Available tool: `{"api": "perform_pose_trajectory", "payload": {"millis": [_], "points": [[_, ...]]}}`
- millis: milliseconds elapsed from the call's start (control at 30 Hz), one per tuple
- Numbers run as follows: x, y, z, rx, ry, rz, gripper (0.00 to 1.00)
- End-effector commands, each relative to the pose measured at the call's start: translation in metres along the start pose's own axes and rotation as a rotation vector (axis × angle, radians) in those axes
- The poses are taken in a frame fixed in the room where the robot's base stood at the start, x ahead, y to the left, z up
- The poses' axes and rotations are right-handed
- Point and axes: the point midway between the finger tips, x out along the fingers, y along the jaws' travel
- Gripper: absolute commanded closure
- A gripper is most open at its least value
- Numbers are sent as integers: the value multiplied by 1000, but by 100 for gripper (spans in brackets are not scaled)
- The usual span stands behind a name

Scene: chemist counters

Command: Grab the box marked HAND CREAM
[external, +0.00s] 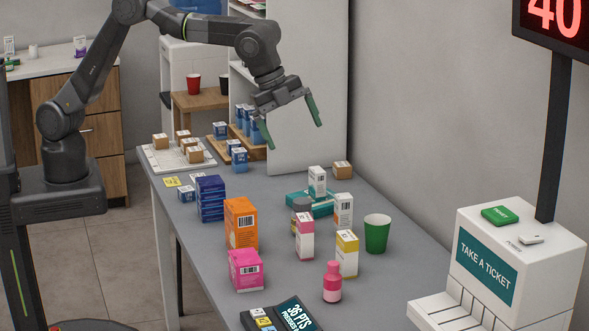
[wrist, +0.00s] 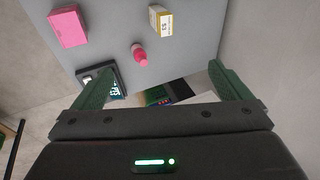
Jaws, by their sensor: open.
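No marking HAND CREAM is legible in either view, so I cannot tell which box bears it. Upright boxes on the grey counter (external: 205,262) include a tall pink-and-white one (external: 305,238), a white-and-yellow one (external: 346,254), two white ones (external: 317,182) (external: 343,210), an orange one (external: 240,224) and a squat magenta one (external: 245,270). My gripper (external: 295,136) is open and empty, high above the counter's far half. In the wrist view my open gripper (wrist: 160,82) shows with a magenta box (wrist: 68,27) and a white-and-yellow box (wrist: 161,20) beyond it.
A card terminal (external: 290,316) lies at the near edge. A ticket machine (external: 490,265) stands right.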

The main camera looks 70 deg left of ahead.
Motion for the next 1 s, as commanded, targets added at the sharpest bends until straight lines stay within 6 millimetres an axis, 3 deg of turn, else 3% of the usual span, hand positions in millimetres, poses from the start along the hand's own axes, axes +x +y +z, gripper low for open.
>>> {"api": "perform_pose_trajectory", "payload": {"millis": [100,367,467,667,1000], "points": [[0,0,0,0,0,0,22],[1,0,0,-5,-1,0,22],[11,1,-1,-54,-7,1,22],[55,3,-9,-356,-42,-11,22],[140,8,-21,-1028,-99,-84,22]]}}
